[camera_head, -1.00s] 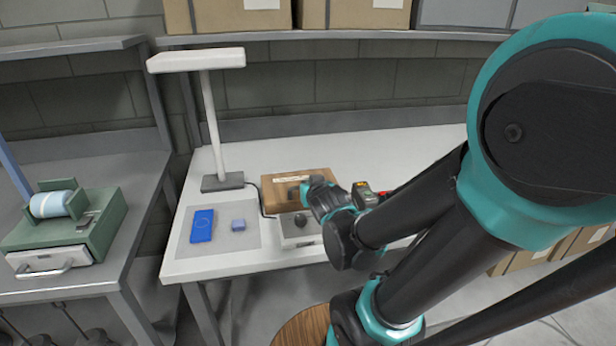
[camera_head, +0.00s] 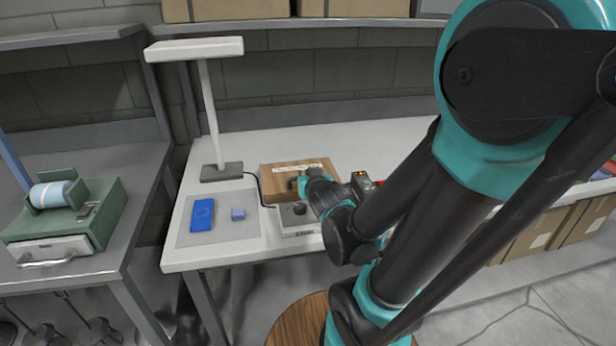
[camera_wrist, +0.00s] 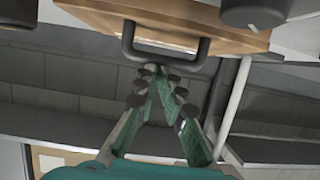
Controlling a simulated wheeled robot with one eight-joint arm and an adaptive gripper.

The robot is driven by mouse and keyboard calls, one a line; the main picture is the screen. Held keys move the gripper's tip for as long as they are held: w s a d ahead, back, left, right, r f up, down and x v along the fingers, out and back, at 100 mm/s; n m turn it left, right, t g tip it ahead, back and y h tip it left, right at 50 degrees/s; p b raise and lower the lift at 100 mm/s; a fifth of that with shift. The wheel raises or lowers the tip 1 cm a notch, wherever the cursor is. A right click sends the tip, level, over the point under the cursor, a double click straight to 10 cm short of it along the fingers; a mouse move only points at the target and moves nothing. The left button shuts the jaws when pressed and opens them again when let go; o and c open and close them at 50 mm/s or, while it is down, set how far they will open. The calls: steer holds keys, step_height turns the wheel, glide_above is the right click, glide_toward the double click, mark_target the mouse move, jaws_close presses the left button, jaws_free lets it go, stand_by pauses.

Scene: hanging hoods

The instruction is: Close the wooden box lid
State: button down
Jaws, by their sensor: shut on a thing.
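The wooden box (camera_head: 270,190) sits on the white table, with a pale label strip across its upper face. In the wrist view its brown wood (camera_wrist: 180,22) fills the top, with a dark U-shaped handle (camera_wrist: 203,60) on it. My gripper (camera_head: 303,184) is at the front of the box in the head view. In the wrist view my gripper's fingertips (camera_wrist: 161,76) come together at the handle's bar, shut on it. My arm and gripper cover the right part of the box. I cannot tell how far the lid is open.
A grey device with a black knob (camera_head: 299,208) stands just in front of the box. The back right tabletop is clear.

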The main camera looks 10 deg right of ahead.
steer(key=shift+s+d+f+g, duration=0.2)
steer(key=shift+s+f+g, duration=0.1)
steer(key=shift+s+f, duration=0.55)
steer(key=s+r, duration=0.4)
steer(key=s, duration=0.1)
steer(key=shift+s, duration=0.15)
steer(key=shift+s+a, duration=0.1)
